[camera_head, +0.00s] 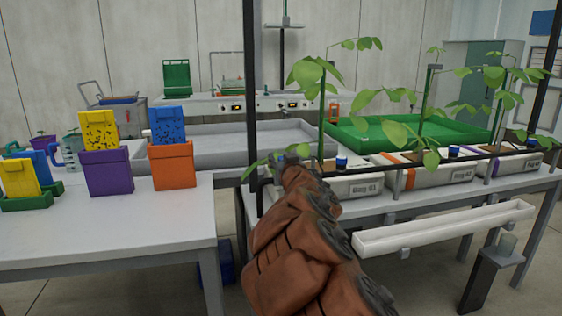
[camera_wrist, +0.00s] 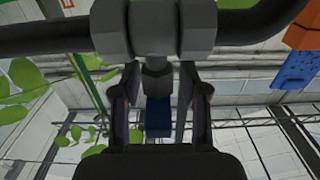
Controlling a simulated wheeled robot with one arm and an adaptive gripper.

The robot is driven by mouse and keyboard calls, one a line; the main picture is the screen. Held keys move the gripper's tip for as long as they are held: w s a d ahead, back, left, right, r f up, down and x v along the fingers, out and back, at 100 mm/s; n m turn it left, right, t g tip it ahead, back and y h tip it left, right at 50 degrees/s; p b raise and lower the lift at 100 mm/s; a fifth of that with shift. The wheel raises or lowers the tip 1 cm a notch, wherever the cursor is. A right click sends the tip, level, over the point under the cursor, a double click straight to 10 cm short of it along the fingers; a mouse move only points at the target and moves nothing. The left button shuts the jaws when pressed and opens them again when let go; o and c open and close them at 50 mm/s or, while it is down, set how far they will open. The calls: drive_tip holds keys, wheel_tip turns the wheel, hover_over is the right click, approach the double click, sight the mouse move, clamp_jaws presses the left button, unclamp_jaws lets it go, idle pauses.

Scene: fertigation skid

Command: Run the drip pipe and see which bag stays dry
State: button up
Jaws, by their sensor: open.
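The black drip pipe (camera_head: 493,153) runs along above white bags marked Bag 01 (camera_head: 363,187), Bag 02 (camera_head: 450,176) and Bag 03 (camera_head: 520,164). Blue-capped fittings (camera_head: 341,161) sit along it. My gripper (camera_head: 289,163) is at the pipe's left end, left of Bag 01; my brown-sleeved arm covers part of that area. In the wrist view the open jaws (camera_wrist: 158,108) stand on either side of a blue piece (camera_wrist: 158,120) below a grey fitting on the black pipe (camera_wrist: 45,36). Whether they touch it cannot be told. Wetness of the bags cannot be told.
A white gutter (camera_head: 445,231) hangs in front of the bag bench, with a dark post (camera_head: 488,278) at its right end. Left is a white table (camera_head: 100,235) with yellow, purple, blue and orange boxes. A green tray (camera_head: 372,137) lies behind the plants.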

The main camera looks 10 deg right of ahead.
drive_tip(key=shift+w, duration=0.3)
clamp_jaws()
idle(0.3)
